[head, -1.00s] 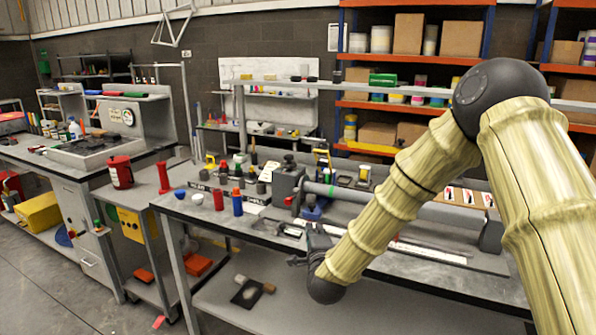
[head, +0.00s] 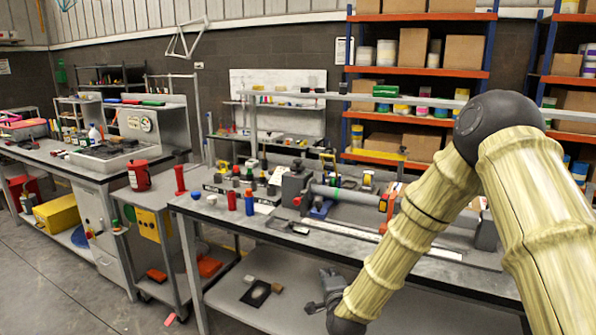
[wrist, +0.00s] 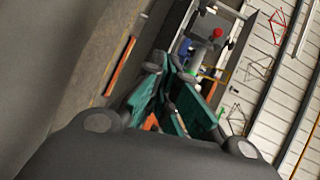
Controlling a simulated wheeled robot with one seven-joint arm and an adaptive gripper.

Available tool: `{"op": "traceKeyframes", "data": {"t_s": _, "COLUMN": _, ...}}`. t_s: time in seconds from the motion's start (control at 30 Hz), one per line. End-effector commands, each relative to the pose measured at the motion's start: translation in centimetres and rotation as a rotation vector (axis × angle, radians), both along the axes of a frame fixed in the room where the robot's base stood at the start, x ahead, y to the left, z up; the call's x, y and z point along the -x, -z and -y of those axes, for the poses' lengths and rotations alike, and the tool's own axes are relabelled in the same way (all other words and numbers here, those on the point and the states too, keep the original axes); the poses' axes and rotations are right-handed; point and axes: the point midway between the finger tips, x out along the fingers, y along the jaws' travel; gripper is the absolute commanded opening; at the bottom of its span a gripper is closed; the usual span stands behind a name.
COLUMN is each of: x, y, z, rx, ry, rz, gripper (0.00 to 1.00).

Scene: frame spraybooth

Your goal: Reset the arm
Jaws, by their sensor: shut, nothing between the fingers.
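My arm, with pale bamboo-patterned links, comes in from the right of the head view and bends down in front of the workbench. My gripper (head: 327,293) is dark grey and small in the head view, in front of the bench's lower shelf and below its top edge. In the wrist view my gripper (wrist: 184,108) shows its dark fingers with teal inner faces. The fingers hold nothing. The wrist picture is tilted.
The workbench (head: 340,235) carries a grey clamp fixture (head: 296,184), a blue bottle (head: 249,202) and a red bottle (head: 231,200). A grey cart (head: 150,200) with a red can (head: 139,176) stands left. Open floor (head: 60,280) lies at the lower left. Orange shelving (head: 420,72) stands behind.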

Motion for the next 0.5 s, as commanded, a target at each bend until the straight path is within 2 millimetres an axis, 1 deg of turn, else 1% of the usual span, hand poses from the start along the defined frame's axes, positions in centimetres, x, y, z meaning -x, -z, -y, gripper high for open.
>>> {"op": "traceKeyframes", "data": {"t_s": 0.03, "x": 0.7, "y": 1.4, "z": 0.2, "rx": 0.027, "ry": -0.010, "rz": -0.026, "gripper": 0.00}}
{"op": "traceKeyframes", "data": {"t_s": 0.07, "x": 1.1, "y": 2.1, "z": 0.4, "rx": 0.047, "ry": -0.016, "rz": -0.041, "gripper": 0.00}}
{"op": "traceKeyframes", "data": {"t_s": 0.1, "x": 1.9, "y": 3.5, "z": 0.6, "rx": 0.079, "ry": -0.030, "rz": -0.070, "gripper": 0.00}}
{"op": "traceKeyframes", "data": {"t_s": 0.17, "x": 3.2, "y": 5.4, "z": 0.9, "rx": 0.125, "ry": -0.050, "rz": -0.110, "gripper": 0.00}}
{"op": "traceKeyframes", "data": {"t_s": 0.2, "x": 4.3, "y": 7.1, "z": 1.2, "rx": 0.165, "ry": -0.071, "rz": -0.146, "gripper": 0.00}}
{"op": "traceKeyframes", "data": {"t_s": 0.23, "x": 5.1, "y": 8.2, "z": 1.4, "rx": 0.195, "ry": -0.085, "rz": -0.170, "gripper": 0.00}}
{"op": "traceKeyframes", "data": {"t_s": 0.3, "x": 7.5, "y": 11.4, "z": 2.0, "rx": 0.274, "ry": -0.130, "rz": -0.242, "gripper": 0.00}}
{"op": "traceKeyframes", "data": {"t_s": 0.37, "x": 9.9, "y": 14.1, "z": 2.7, "rx": 0.342, "ry": -0.173, "rz": -0.304, "gripper": 0.00}}
{"op": "traceKeyframes", "data": {"t_s": 0.4, "x": 11.4, "y": 15.6, "z": 3.1, "rx": 0.386, "ry": -0.204, "rz": -0.343, "gripper": 0.00}}
{"op": "traceKeyframes", "data": {"t_s": 0.47, "x": 14.0, "y": 18.0, "z": 3.9, "rx": 0.451, "ry": -0.252, "rz": -0.404, "gripper": 0.00}}
{"op": "traceKeyframes", "data": {"t_s": 0.5, "x": 15.6, "y": 19.5, "z": 4.3, "rx": 0.492, "ry": -0.285, "rz": -0.442, "gripper": 0.00}}
